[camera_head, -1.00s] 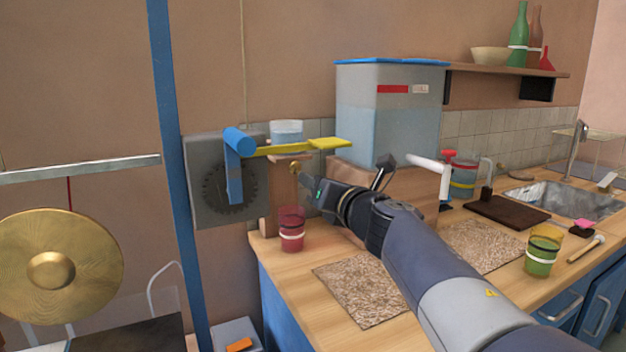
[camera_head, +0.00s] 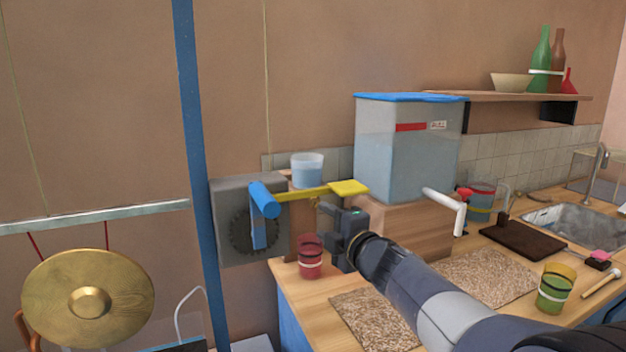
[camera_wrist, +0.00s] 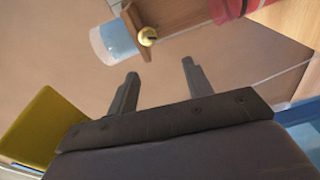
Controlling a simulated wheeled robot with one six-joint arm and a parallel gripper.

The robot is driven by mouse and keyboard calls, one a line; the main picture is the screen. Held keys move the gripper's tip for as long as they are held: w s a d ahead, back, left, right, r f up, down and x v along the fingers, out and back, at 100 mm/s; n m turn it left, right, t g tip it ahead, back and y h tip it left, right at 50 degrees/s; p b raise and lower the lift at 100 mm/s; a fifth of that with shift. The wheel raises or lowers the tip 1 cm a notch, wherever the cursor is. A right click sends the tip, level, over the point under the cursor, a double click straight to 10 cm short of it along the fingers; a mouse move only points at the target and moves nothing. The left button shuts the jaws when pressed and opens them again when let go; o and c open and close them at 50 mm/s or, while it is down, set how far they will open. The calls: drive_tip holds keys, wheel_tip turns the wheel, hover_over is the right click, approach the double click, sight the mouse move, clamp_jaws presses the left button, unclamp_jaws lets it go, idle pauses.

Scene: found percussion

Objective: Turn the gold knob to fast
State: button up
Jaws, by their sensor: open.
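The gold knob (camera_wrist: 147,36) is a small ball on a brown wooden post (camera_wrist: 172,20) in the wrist view, beyond my fingertips and slightly left of the middle of the gap. In the head view the knob (camera_head: 315,202) shows small, under the yellow lever, partly beside my gripper. My gripper (camera_head: 334,228) is open and empty, to the right of the post and close to it. In the wrist view its two fingers (camera_wrist: 160,72) stand apart and do not touch the knob. No slow or fast marking can be read.
A red cup (camera_head: 310,258) stands on the counter just below and left of my gripper. The yellow lever (camera_head: 348,187) is above it, with a clear water cup (camera_head: 307,170) behind. A grey box with a blue crank (camera_head: 264,200) is left; a large water tank (camera_head: 405,150) is right.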

sight(316, 203)
drive_tip(key=w+a+m+p, duration=0.1)
drive_tip(key=w+m+p, duration=0.3)
drive_tip(key=m, duration=0.3)
drive_tip(key=w+a+m+h+p, duration=0.1)
drive_tip(key=w+m+p, duration=0.2)
drive_tip(key=m+p, duration=0.2)
drive_tip(key=w+a+m+t+p, duration=0.1)
drive_tip(key=w+m+p, duration=0.3)
drive_tip(key=m, duration=0.6)
drive_tip(key=shift+w+a+r+m+h+p, duration=0.1)
drive_tip(key=shift+w+r+m+h+p, duration=0.2)
drive_tip(key=shift+w+r+m+p, duration=0.15)
drive_tip(key=shift+s+f, duration=0.1)
drive_tip(key=shift+c, duration=0.2)
drive_tip(key=c, duration=0.9)
drive_tip(key=shift+f, duration=0.1)
drive_tip(key=shift+c, duration=0.2)
